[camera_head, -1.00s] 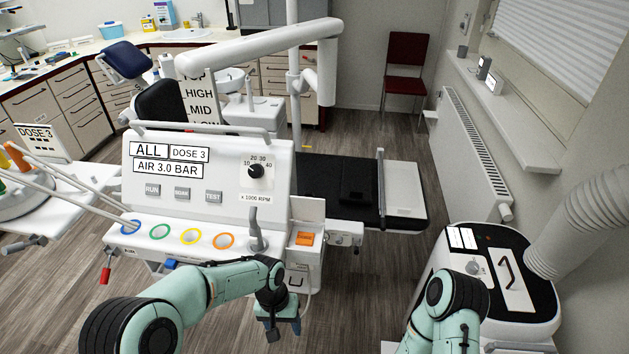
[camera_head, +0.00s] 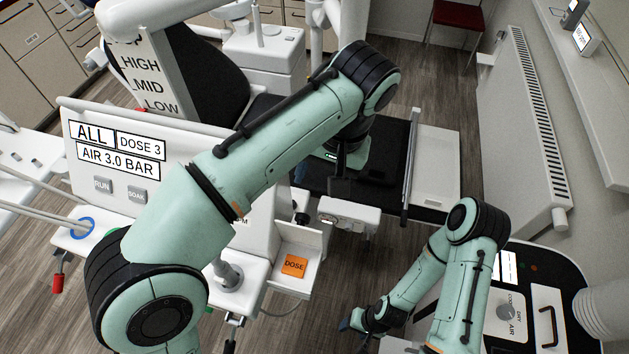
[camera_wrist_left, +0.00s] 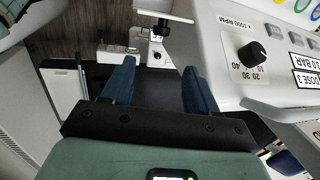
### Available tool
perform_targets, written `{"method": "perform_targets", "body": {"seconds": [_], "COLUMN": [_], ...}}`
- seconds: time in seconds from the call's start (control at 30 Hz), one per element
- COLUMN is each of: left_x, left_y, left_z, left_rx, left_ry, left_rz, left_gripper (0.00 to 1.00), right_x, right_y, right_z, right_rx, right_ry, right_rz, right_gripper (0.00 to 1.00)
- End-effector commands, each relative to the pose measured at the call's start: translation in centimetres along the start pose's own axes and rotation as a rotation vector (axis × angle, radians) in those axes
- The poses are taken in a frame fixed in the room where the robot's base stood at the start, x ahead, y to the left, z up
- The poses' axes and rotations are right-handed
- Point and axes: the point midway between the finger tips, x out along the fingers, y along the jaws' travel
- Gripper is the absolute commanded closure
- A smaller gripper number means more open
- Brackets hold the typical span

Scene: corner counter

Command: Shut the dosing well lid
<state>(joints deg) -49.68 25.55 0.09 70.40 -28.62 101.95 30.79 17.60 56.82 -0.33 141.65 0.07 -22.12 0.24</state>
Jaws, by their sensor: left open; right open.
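The dosing well (camera_head: 272,290) is a white box at the right end of the dental unit, with an orange DOSE block (camera_head: 294,266) inside. Its white lid (camera_head: 301,237) stands raised at the well's far side, so the well is open. My left gripper is beyond the lid, over the black seat, mostly hidden by my left arm in the head view. In the left wrist view its blue fingers (camera_wrist_left: 158,75) are apart with nothing between them. My right gripper (camera_head: 354,327) is low at the bottom centre, open and empty, right of the well.
The unit's panel (camera_head: 160,190) with labels and buttons stands left of the well, partly covered by my arm. A white bracket (camera_head: 348,214) juts out right of the lid. A white-and-black machine (camera_head: 547,300) stands at the lower right. Floor shows below the bracket.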

Motion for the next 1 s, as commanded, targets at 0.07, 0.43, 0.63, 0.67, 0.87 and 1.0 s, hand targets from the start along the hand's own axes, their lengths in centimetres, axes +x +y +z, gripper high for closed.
{"method": "perform_targets", "body": {"seconds": [0.07, 0.43, 0.63, 0.67, 0.87, 1.0], "left_x": [0.0, 6.0, 9.9, 10.4, 12.5, 13.1], "left_y": [0.0, 0.0, -0.1, -0.1, -0.1, -0.1], "left_z": [0.2, 0.4, 0.3, 0.3, 0.2, 0.2], "left_rx": [-0.001, -0.002, -0.002, -0.002, -0.003, -0.002], "left_ry": [0.001, -0.006, -0.003, -0.003, 0.0, 0.001], "left_rz": [-0.001, -0.003, -0.003, -0.003, -0.002, -0.002], "left_gripper": [0.41, 0.41, 0.41, 0.41, 0.41, 0.41], "right_x": [0.2, 2.8, 3.9, 4.0, 4.5, 4.6], "right_y": [0.1, 1.6, 2.2, 2.2, 2.5, 2.5], "right_z": [0.2, 1.8, 2.3, 2.4, 2.5, 2.5], "right_rx": [0.001, 0.008, 0.011, 0.011, 0.012, 0.012], "right_ry": [-0.004, -0.025, -0.032, -0.033, -0.035, -0.036], "right_rz": [0.001, 0.008, 0.011, 0.011, 0.012, 0.012], "right_gripper": [0.41, 0.41, 0.41, 0.41, 0.41, 0.41]}}
